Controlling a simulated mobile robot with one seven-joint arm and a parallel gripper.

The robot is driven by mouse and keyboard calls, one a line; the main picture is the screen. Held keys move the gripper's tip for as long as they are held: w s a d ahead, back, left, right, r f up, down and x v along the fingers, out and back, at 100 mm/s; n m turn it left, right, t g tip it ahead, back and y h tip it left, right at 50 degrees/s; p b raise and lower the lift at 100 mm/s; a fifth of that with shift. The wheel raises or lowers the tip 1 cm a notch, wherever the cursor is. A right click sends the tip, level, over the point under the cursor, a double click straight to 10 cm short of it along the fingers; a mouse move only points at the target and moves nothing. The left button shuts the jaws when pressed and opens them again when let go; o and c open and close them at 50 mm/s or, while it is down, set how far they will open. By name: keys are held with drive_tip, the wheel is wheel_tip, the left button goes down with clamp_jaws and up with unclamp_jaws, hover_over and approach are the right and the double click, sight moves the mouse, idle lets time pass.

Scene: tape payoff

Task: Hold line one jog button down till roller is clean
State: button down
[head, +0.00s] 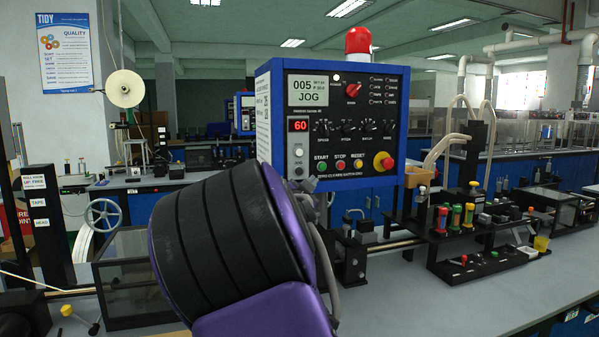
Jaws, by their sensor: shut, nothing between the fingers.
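A blue control box (333,125) stands behind my arm; its screen (308,92) reads 005 and JOG. Below a red 60 display (298,125) is a small pale button (298,151), with another fitting under it; their labels are too small to read. START, STOP and RESET buttons (340,165) sit to the right. My purple and black arm fills the lower middle. Only a small grey part of my gripper (309,184) shows past it, shut, near the panel's lower left corner. I cannot tell whether it touches a button. I cannot make out the roller or whether it is clean.
A red beacon (358,42) tops the box. A red emergency knob (383,161) is at the panel's lower right. A black rack with coloured bottles (455,217) stands on the bench at right. A clear-sided dark box (130,280) is at left. The front right bench (400,300) is clear.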

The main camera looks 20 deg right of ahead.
sight(299, 171)
drive_tip(key=shift+w+p, duration=1.95)
drive_tip(key=shift+w, duration=1.8)
drive_tip(key=shift+w, duration=0.1)
drive_tip(key=shift+w+p, duration=0.3)
drive_tip(key=shift+p, duration=0.05)
drive_tip(key=shift+w+p, duration=0.35)
drive_tip(key=shift+w, duration=0.1)
idle(3.4)
